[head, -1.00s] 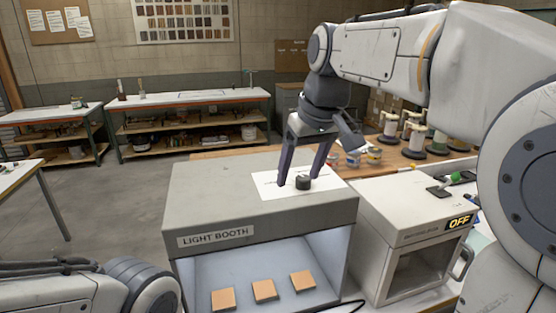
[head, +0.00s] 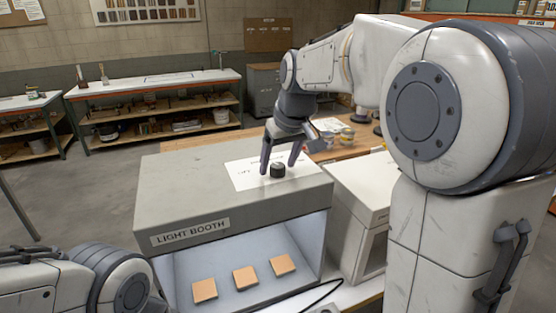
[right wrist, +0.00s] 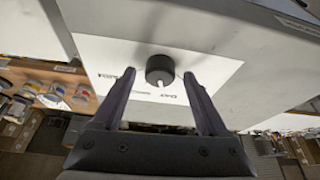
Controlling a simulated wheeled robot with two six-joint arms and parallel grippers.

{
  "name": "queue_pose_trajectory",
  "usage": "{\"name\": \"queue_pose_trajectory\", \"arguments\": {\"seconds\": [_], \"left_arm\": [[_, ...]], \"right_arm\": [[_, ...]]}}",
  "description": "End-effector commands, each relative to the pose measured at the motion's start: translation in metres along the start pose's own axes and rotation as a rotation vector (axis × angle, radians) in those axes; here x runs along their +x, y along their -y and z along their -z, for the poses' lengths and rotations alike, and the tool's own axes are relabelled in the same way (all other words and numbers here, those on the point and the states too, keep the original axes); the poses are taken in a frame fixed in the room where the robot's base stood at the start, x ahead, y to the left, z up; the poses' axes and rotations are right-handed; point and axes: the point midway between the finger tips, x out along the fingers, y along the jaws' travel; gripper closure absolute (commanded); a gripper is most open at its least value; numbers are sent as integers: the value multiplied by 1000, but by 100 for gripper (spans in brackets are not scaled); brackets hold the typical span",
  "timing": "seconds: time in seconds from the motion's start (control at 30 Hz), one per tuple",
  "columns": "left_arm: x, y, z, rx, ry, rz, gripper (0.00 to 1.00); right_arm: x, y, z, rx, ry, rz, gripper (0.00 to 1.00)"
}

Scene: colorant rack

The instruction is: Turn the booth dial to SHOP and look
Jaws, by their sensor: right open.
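The black dial (head: 277,170) stands on a white label card (head: 243,178) on top of the grey light booth (head: 165,192). My right gripper (head: 279,168) is open, pointing down, with a finger on either side of the dial. In the right wrist view the dial (right wrist: 160,70) shows between and slightly beyond the fingertips (right wrist: 159,74), with gaps at both sides. A white pointer mark on it points toward the bottom of that picture. The card's printing is upside down there; one word looks like DAY, the rest is too small to read. My left gripper is out of view.
Several orange-brown sample tiles (head: 245,278) lie inside the lit booth. A white box (head: 362,187) stands right of the booth, partly hidden by my right arm. Small tins (head: 346,136) stand on the wooden bench behind. A black cable (head: 318,296) runs near the booth's front.

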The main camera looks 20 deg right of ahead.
Motion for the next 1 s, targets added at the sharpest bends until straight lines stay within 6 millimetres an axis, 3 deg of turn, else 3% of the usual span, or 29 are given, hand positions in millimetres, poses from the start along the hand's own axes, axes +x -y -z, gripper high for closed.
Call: {"name": "queue_pose_trajectory", "arguments": {"seconds": [0.23,0.27,0.4,0.47,0.77,1.0], "left_arm": [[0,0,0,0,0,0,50],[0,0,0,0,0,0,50],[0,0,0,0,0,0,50],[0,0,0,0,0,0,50],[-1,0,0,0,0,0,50],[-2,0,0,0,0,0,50]], "right_arm": [[1,0,0,1,-1,0,24],[1,0,0,1,-1,0,27],[1,0,0,1,-1,-1,81],[1,0,0,1,-1,-1,100],[0,0,0,31,-2,-13,100],[0,2,1,150,-3,-63,100]]}}
